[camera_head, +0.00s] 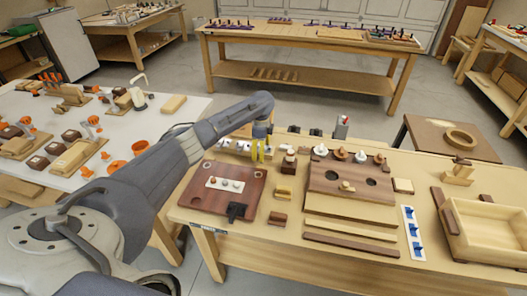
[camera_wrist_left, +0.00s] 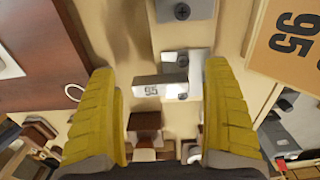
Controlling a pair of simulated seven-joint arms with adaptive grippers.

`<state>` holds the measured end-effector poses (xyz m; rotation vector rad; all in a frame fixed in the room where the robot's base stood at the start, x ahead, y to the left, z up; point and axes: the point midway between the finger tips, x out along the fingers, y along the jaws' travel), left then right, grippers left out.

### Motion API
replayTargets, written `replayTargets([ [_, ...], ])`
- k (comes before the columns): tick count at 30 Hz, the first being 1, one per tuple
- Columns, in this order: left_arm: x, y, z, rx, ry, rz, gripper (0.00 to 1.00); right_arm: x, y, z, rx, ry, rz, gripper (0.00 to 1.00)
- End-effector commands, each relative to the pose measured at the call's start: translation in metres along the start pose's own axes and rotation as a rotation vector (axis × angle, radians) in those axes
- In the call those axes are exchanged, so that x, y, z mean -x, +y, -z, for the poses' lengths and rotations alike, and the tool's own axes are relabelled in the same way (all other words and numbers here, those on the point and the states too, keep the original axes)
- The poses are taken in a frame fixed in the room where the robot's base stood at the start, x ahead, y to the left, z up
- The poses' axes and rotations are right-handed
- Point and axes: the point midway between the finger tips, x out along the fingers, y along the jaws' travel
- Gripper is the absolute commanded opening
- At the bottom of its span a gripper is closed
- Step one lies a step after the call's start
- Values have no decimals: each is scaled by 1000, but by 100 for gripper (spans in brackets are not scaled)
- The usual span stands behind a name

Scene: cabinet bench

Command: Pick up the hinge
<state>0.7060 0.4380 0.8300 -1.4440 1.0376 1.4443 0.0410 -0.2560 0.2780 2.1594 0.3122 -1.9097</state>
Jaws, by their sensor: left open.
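My left gripper (camera_head: 259,150) is over the back left part of the wooden bench, its yellow fingers pointing down. In the left wrist view, the gripper (camera_wrist_left: 161,75) is open with nothing held between its fingers. A grey metal piece that looks like the hinge (camera_wrist_left: 190,65) lies below, between the fingers and apart from both. In the head view my arm and fingers hide this spot, so I cannot make the hinge out there. My right gripper is not in view.
Another grey plate (camera_wrist_left: 184,9) lies beyond. A brown board (camera_head: 190,205) with a black bracket (camera_head: 237,212) is at the bench's front left. A block with holes (camera_head: 350,186) stands right of the gripper. A wooden tray (camera_head: 492,250) is at far right.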

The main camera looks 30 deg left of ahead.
Motion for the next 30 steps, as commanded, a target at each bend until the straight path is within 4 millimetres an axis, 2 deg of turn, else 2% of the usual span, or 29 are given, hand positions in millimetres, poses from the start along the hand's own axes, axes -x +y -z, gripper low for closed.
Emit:
replayTargets([
  [8, -2, 0, 0, 0, 0, 0, 84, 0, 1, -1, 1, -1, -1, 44],
  [21, -2, 0, -1, 1, 0, 0, 35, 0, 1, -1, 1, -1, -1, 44],
  [30, -2, 0, -2, 1, -2, -1, 34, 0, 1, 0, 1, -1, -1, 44],
])
